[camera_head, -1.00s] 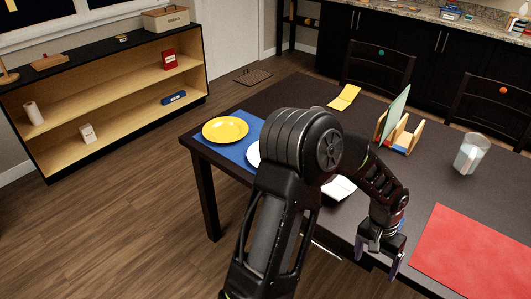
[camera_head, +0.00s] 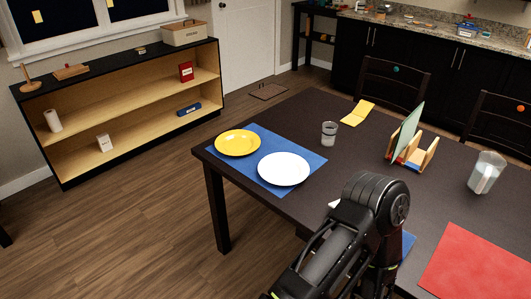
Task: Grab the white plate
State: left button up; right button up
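The white plate (camera_head: 284,169) lies flat on the blue mat (camera_head: 246,183) near the table's left end, in the head view. It is fully visible, and nothing touches it from above. One of my arms rises from the bottom edge to the right of the plate, with its dark elbow over the table's front edge. The gripper on this arm does not show. My other gripper is not in view either.
A yellow plate (camera_head: 237,143) lies on the same mat, left of the white plate. A clear glass (camera_head: 329,133) stands behind right. A wooden rack (camera_head: 417,154) with a pale green board, a glass pitcher (camera_head: 486,172) and a red mat (camera_head: 478,262) are farther right.

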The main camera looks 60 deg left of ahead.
aim_at(280, 168)
jog(key=i+l, duration=0.1)
jog(key=i, duration=0.3)
jog(key=u, duration=2.4)
